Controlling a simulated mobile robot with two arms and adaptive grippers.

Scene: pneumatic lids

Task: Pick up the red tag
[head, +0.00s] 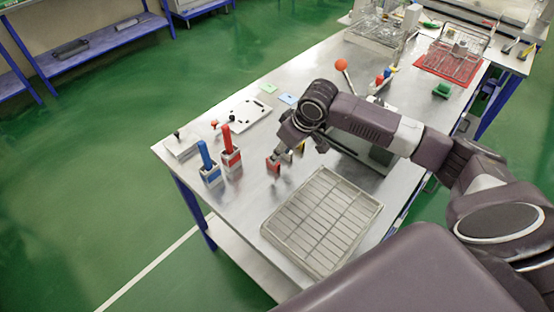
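My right arm reaches in from the right, and its gripper (285,166) points down over the left part of the steel table. A small red piece (272,163) shows right beside the fingers, partly covered by them. It may be the red tag, but it is too small to be sure. I cannot tell whether the fingers touch it or how far they are apart. A red handle (227,138) and a blue handle (205,154) stand upright in small holders to the left. My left gripper is not in view.
A metal wire-grid tray (322,222) lies on the table in front of the gripper. A white plate (248,113) and small green and blue cards lie behind. Wire baskets, a red mat (432,69) and a green block (442,90) are farther back.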

